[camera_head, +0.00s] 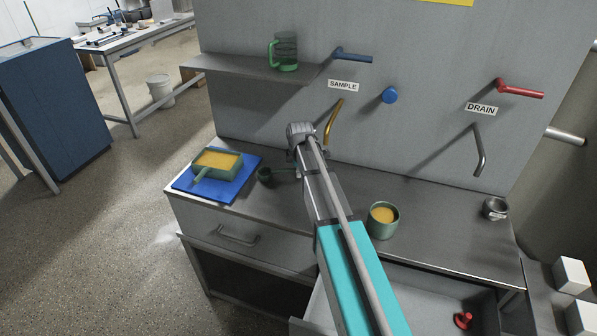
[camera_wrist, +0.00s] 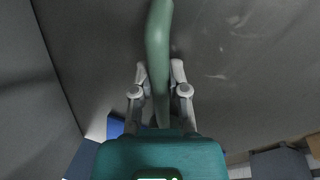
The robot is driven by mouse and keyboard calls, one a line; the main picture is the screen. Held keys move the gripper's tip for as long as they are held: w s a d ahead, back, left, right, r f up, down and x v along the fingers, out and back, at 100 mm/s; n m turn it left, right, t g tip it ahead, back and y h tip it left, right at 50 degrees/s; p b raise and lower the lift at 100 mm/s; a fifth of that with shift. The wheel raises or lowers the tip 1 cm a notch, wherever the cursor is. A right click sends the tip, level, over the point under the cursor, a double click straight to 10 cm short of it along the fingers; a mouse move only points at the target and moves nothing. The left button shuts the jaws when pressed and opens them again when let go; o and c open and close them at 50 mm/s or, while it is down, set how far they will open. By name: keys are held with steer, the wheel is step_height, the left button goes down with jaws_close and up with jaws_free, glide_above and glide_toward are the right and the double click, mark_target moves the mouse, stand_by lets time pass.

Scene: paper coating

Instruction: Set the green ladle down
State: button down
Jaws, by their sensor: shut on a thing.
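The green ladle's small dark cup (camera_head: 265,175) shows just left of my arm in the head view, over the grey counter (camera_head: 270,205) and right of the blue mat (camera_head: 190,188). My gripper is shut on the ladle's green handle, which runs between the two fingers (camera_wrist: 159,75) in the wrist view. In the head view the fingers are mostly hidden behind my arm. The cup is low by the counter top; I cannot tell whether it touches.
A green pan (camera_head: 228,168) of yellow liquid sits on the mat. A green pot (camera_head: 382,220) with yellow liquid stands right of my arm. A metal cup (camera_head: 495,208) is at the far right. A drawer (camera_head: 420,300) stands open below. A brass spout (camera_head: 333,122) hangs behind.

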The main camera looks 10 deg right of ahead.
steer(key=c, duration=0.6)
jaws_free()
steer(key=shift+f, duration=0.1)
steer(key=shift+c, duration=0.2)
steer(key=p+v, duration=0.7)
steer(key=shift+r+p, duration=0.3)
steer(key=shift+r, duration=0.1)
steer(key=shift+s, duration=0.15)
steer(key=s+a+m+g, duration=0.1)
steer(key=s+a+m, duration=0.1)
steer(key=s+m, duration=0.6)
steer(key=s+a+m+g, duration=0.1)
steer(key=s+m, duration=0.6)
steer(key=s, duration=1)
steer(key=shift+s+a+f+m, duration=0.25)
steer(key=shift+a+m, duration=0.15)
steer(key=shift+a, duration=0.25)
